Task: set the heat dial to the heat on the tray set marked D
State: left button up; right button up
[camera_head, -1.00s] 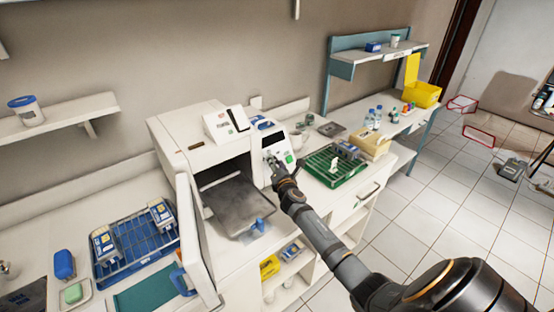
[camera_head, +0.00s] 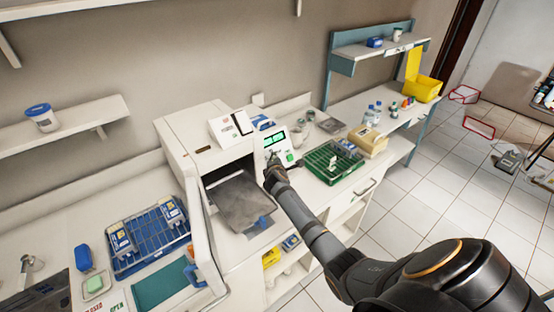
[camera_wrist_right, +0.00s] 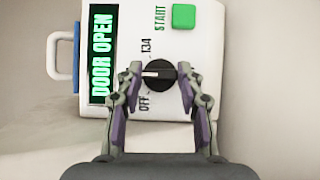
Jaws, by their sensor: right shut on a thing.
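The black heat dial (camera_wrist_right: 160,75) is on the white front panel of the sterilizer (camera_head: 210,137). My right gripper (camera_wrist_right: 160,71) is shut on the dial, one finger on each side; in the head view (camera_head: 271,165) it hides the dial. The dial's white mark points left in the wrist view, between the labels OFF (camera_wrist_right: 144,102) and 134 (camera_wrist_right: 147,47). The display (camera_wrist_right: 102,54) reads DOOR OPEN in green. A blue wire tray (camera_head: 148,239) and a green tray (camera_head: 331,163) hold sets; I cannot read a D on either. My left gripper is not in view.
A green START button (camera_wrist_right: 184,17) sits near the dial. The sterilizer door (camera_head: 206,240) stands open with a grey plate (camera_head: 240,203) in front of the chamber. A yellow sharps box (camera_head: 423,89) stands at the far right.

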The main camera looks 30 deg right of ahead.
dwell(0.3)
jog(key=o, duration=1.2)
jog(key=shift+c, duration=0.2)
jog(key=v, duration=1.2)
